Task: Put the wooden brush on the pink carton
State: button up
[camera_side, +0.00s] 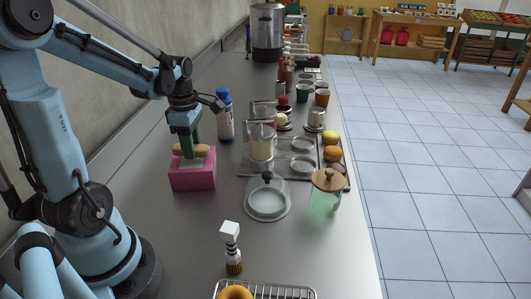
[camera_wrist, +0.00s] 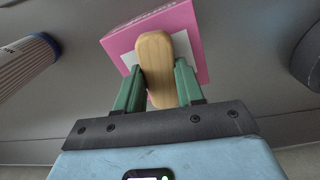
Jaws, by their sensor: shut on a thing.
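The wooden brush (camera_side: 203,149) is a tan, rounded block. My gripper (camera_side: 190,150) has its green fingers shut on it, over the pink carton (camera_side: 194,181). In the wrist view the brush (camera_wrist: 155,60) lies between the fingers of my gripper (camera_wrist: 157,78), its length running away from the camera, with the carton (camera_wrist: 199,42) behind it. The carton is a box with a pale label on its top. The brush is level and at or just above the carton's top; I cannot tell whether they touch. The fingers hide the brush's middle in the side view.
A blue-capped bottle (camera_side: 225,118) stands close behind the carton. To the right are a glass-lidded dish (camera_side: 268,200), a wooden-lidded green jar (camera_side: 326,195) and a tray (camera_side: 253,168) with a clear jug (camera_side: 261,142).

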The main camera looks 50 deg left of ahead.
jog(key=shift+f, duration=0.1)
jog(key=o, duration=1)
jog(key=shift+o, duration=0.2)
notch_tip(320, 180, up, 12)
jog(key=w+d+f+m+t, duration=0.1)
jog(key=d+f+m+t, duration=0.1)
jog(key=d+m, duration=0.7)
jog(key=w+d+f+m+t, duration=0.1)
jog(key=d+f+m+t, duration=0.2)
jog(key=d+m, duration=0.7)
jog(key=shift+w+f+m+t, duration=0.35)
jog(key=shift+m+t, duration=0.75)
jog(key=shift+m, duration=2.9)
jog(key=shift+a, duration=0.1)
